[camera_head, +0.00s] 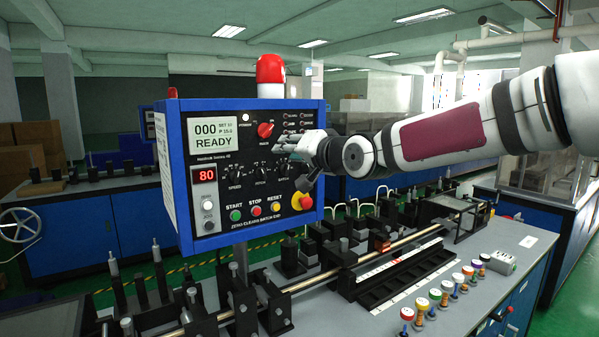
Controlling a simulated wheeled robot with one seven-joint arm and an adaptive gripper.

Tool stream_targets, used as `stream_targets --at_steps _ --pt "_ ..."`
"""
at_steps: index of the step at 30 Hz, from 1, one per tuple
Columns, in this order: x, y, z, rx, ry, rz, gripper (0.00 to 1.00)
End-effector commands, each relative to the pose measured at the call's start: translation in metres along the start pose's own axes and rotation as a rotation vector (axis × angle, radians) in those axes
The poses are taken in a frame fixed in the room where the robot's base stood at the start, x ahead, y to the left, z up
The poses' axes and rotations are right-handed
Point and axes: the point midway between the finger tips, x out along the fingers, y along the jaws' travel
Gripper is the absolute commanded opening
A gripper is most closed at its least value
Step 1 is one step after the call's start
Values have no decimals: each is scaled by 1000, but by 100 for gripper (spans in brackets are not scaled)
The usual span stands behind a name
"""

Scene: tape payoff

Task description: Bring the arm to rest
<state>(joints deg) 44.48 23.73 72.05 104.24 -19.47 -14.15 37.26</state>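My arm reaches in from the right edge, roughly level, and ends in front of the right part of a blue-framed control panel (222,218). The panel display (213,135) reads 000 and READY, and a red readout (206,174) shows 80.
A red beacon (270,70) stands on top of the panel. Below, a workbench (480,262) carries a long rail (335,272), black fixtures and several coloured-top spools (435,297). Another blue bench (58,240) with boxes stands behind at left. Open air lies above my arm.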

Motion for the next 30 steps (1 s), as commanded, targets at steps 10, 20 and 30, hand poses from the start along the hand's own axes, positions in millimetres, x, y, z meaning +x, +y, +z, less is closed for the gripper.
stream_targets --at_steps 10,20,30 --pt "-88 74 104 -392 -329 463 30" --pt "-261 107 118 -500 -511 807 30" --pt "-414 108 169 -361 -669 851 30"
